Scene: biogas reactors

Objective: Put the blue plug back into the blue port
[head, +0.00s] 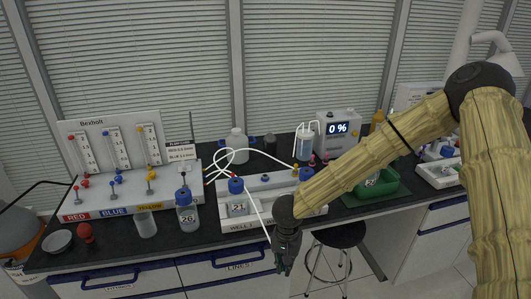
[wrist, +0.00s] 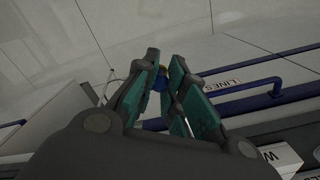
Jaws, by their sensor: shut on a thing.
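My gripper (head: 282,262) hangs in front of the bench's front edge, below bench-top height. A thin white line (head: 257,213) runs from the bench top down towards my gripper. At the left, the panel has a BLUE section (head: 114,211) with small blue fittings (head: 116,181) between the red and yellow ones. I cannot tell which opening is the blue port. My gripper is well to the right of that section.
Bottle 26 (head: 187,218) stands before the panel; bottle 21 (head: 237,205) sits in a white rack. A beaker (head: 146,223), red bulb (head: 86,233) and dish (head: 57,241) are at the left. A blue drawer handle (wrist: 245,98) is near my fingers. A stool (head: 340,236) stands below.

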